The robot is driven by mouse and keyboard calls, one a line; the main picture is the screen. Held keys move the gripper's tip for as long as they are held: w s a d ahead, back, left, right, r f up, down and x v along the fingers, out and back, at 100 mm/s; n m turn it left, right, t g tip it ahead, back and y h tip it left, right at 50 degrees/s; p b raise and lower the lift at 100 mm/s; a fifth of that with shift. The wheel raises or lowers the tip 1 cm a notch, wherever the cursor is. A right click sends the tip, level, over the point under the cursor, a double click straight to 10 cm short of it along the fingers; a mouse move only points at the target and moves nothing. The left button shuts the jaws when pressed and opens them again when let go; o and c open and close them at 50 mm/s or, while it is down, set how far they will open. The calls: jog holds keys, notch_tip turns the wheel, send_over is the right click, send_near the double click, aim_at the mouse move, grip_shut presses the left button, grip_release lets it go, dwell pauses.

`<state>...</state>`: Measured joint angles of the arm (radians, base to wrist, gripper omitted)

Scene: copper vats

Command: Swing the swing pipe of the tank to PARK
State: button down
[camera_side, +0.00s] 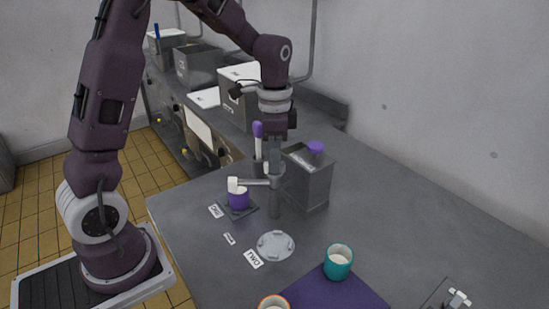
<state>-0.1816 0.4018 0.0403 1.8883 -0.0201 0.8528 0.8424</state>
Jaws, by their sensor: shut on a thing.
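The tank (308,185) is a grey box with a purple cap (316,147), standing on the dark worktop. The swing pipe (274,203) stands upright at its left front side. Its side arm points left and ends in a white spout (233,184) over a purple cup (239,201). The cup holds something white and stands on a dark square by the label ONE (216,211). My gripper (276,151) points down and is shut around the top of the swing pipe; its fingertips are hard to make out. A small label (229,238) between ONE and TWO (253,259) is unreadable.
A pale round plate (276,245) lies near TWO. A teal cup (338,263) stands on a purple mat (350,292), with an orange-rimmed cup (273,302) at the front edge. A purple-topped item (258,140) stands behind the pipe. The right worktop is mostly clear.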

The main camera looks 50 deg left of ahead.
jog(key=n, duration=0.6)
jog(key=shift+w+r+n, duration=0.1)
jog(key=shift+n, duration=0.2)
dwell(0.4)
jog(key=c, duration=1.4)
grip_release()
notch_tip(320, 180, up, 7)
